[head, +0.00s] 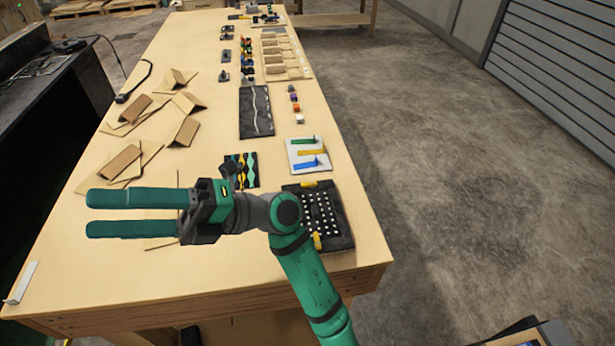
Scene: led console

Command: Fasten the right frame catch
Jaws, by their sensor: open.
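The black console (338,222) with rows of white dots lies near the table's front right corner. A yellow catch (309,184) shows at its far edge and another yellow catch (317,241) at its near edge. I cannot tell from here which is the right frame catch, or whether either is fastened. My arm covers part of the console's left side. My gripper (90,213) is open and empty, its two long green fingers pointing left, apart from the console and over the table's left part.
A patterned dark board (241,170) and a white board with coloured bars (308,154) lie beyond the console. Folded cardboard pieces (121,161) cover the table's left side. A small metal bracket (21,283) sits at the near left corner. The near table strip is clear.

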